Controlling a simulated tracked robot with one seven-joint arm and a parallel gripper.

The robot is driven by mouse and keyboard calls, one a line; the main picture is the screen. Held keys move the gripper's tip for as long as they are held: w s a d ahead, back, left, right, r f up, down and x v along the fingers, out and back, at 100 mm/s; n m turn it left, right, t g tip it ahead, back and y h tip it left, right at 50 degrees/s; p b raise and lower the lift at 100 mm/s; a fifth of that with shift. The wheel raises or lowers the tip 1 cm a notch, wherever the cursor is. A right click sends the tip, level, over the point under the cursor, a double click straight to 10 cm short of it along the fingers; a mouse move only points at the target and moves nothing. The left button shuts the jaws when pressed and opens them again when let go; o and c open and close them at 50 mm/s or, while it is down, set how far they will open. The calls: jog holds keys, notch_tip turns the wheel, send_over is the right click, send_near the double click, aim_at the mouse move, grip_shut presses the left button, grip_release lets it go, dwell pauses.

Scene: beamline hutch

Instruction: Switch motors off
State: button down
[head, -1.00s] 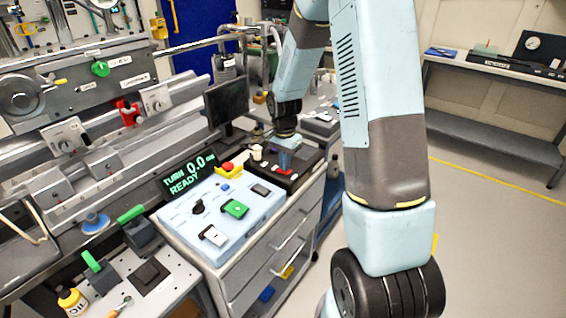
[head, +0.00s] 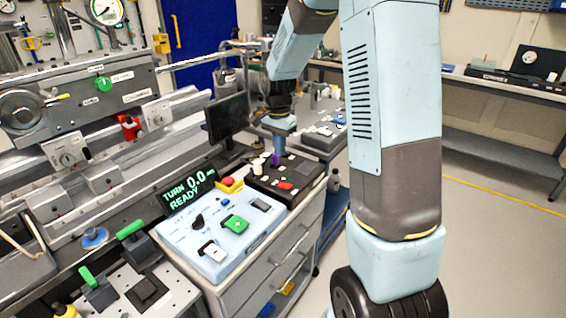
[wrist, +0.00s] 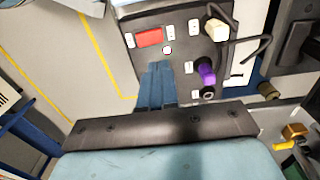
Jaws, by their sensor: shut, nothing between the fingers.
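A black control box (head: 262,186) stands on the cabinet top, behind the pale blue panel. It carries a red rectangular switch (head: 285,186), also in the wrist view (wrist: 149,38), with a small pale round lamp (wrist: 167,50) beside it. A purple knob (wrist: 207,72) and a cream knob (wrist: 215,29) stand on the same box. My gripper (head: 276,152) is over the box's far part, near the purple knob. In the wrist view its blue fingers (wrist: 157,68) are shut and empty, pointing at the box close to the red switch. Labels are too small to read.
The pale blue panel (head: 217,248) has green, white and dark switches. A yellow block with a red button (head: 229,184) sits between the panels. A display (head: 188,186) reads "TURN 0.0" and "READY". A dark monitor (head: 228,119) stands behind. Open floor lies to the right.

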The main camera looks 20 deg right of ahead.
jog(key=shift+w+a+r, duration=0.1)
jog(key=shift+w+r, duration=0.05)
jog(key=shift+r, duration=0.65)
jog(key=shift+w+a+r, duration=0.1)
jog(key=shift+r, duration=0.65)
